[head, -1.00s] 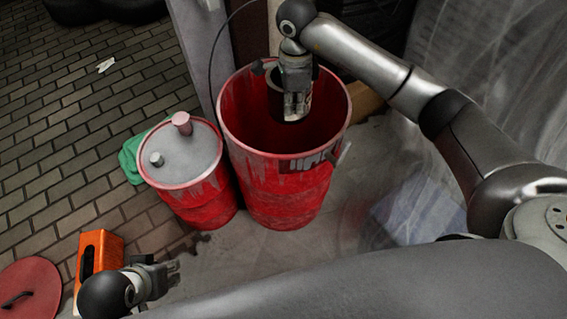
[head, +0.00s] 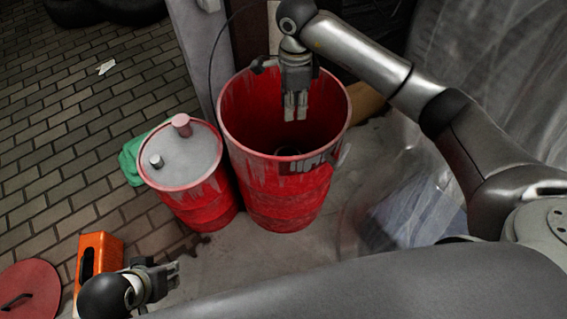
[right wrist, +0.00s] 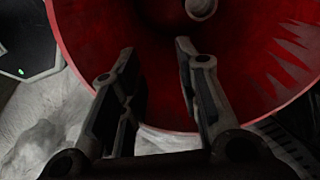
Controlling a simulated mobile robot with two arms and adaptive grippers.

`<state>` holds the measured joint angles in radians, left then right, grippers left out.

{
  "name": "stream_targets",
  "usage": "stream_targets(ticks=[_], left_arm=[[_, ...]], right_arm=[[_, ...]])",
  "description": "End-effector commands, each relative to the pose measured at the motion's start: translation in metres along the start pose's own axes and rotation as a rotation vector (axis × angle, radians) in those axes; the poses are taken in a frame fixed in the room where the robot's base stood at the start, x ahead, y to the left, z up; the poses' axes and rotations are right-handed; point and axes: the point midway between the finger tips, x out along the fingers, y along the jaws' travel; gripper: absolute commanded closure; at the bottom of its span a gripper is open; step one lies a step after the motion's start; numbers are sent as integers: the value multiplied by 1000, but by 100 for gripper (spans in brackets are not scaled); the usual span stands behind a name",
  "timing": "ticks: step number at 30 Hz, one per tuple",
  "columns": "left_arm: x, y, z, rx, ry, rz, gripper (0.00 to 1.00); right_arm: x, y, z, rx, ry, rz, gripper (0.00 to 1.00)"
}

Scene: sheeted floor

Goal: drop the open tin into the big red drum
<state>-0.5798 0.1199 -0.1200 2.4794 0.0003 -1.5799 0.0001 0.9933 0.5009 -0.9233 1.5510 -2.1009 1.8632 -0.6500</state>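The big red drum (head: 285,195) stands upright with its open top facing up, and its inside is dark. My right gripper (head: 295,112) hangs fingers-down over the drum's mouth. In the right wrist view its two fingers (right wrist: 158,50) are spread with nothing between them. A pale round end, which looks like the open tin (right wrist: 202,6), shows inside the drum at the top edge of that view, apart from the fingers. In the head view I cannot make the tin out clearly in the dark. My left gripper (head: 176,275) is empty, low at the left, its fingers seemingly apart.
A smaller red drum with a grey lid (head: 188,160) stands left of the big drum. An orange box (head: 98,255) and a round red lid (head: 28,290) lie at lower left. A green cloth (head: 130,160) lies behind the small drum. Plastic sheeting (head: 490,90) hangs at right.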

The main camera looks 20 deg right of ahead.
Motion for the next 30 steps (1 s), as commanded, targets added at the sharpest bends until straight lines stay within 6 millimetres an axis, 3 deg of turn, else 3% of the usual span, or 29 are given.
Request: stream_targets(ticks=[9, 15, 21, 30], left_arm=[[0, 0, 0, 0, 0, 0, 67], [0, 0, 0, 0, 0, 0, 67], [0, 0, 0, 0, 0, 0, 67], [0, 0, 0, 0, 0, -1, 67]], right_arm=[[-69, -1, 0, -1, -2, -5, 70], [-99, -1, 0, -1, 0, -3, 70], [-110, 0, 0, 0, -1, -1, 70], [-110, 0, 0, 0, -1, -1, 70]])
